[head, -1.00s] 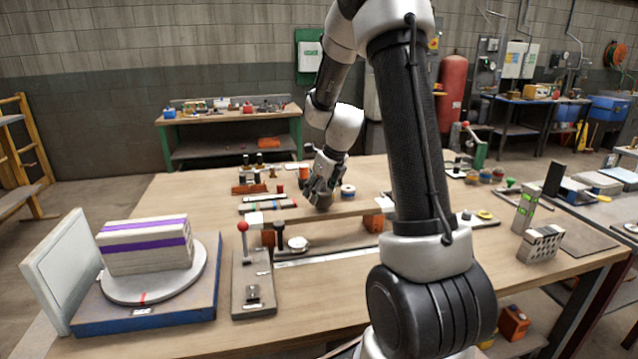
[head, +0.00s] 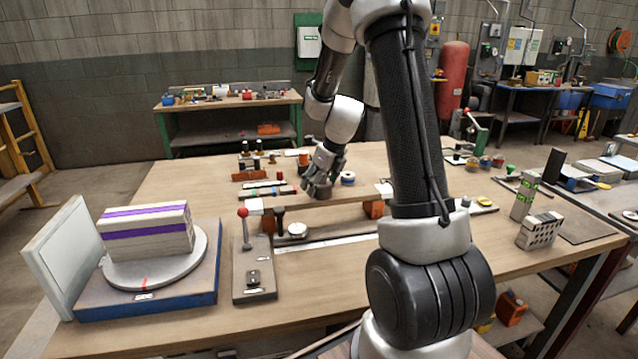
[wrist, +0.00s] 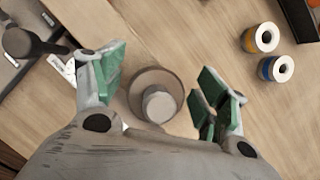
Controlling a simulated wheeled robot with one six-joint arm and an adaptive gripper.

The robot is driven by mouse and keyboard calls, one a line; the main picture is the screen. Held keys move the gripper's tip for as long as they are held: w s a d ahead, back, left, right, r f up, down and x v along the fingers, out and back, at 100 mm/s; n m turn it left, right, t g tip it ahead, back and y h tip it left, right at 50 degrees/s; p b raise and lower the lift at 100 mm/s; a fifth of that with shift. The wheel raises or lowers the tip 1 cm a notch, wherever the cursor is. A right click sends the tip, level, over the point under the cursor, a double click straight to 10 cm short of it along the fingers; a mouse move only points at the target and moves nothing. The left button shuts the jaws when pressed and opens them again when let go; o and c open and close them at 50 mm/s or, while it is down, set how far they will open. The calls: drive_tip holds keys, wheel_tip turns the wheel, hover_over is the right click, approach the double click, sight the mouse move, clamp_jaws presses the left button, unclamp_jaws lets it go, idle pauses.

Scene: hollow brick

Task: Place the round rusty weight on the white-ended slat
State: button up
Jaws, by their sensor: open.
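The round rusty weight (wrist: 137,82) shows in the wrist view as a brownish disc with a grey knob on top. It lies between the two spread fingers of my gripper (wrist: 157,95), with gaps at both sides. The slat is a wooden bar with white ends (head: 385,189), raised on orange blocks (head: 374,209). My gripper is open.
Two spools (wrist: 261,38) lie right of my gripper in the wrist view. A dark knobbed post (head: 279,217) and a red-knobbed lever (head: 243,213) stand left. A turntable with a striped block (head: 148,230) is further left.

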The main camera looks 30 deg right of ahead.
drive_tip(key=v, duration=1.2)
drive_tip(key=s+a+r+n, duration=0.45)
drive_tip(key=s+n, duration=0.25)
drive_tip(key=n, duration=0.2)
drive_tip(key=s+a+r+n, duration=0.1)
drive_tip(key=s+n, duration=0.9)
drive_tip(key=n, duration=0.1)
drive_tip(key=s+a+r+n+h, duration=0.1)
drive_tip(key=s+a+r+n, duration=0.1)
drive_tip(key=s+n, duration=0.8)
drive_tip(key=shift+s+a+n, duration=0.25)
drive_tip(key=shift+a+n, duration=0.05)
drive_tip(key=shift+n, duration=0.9)
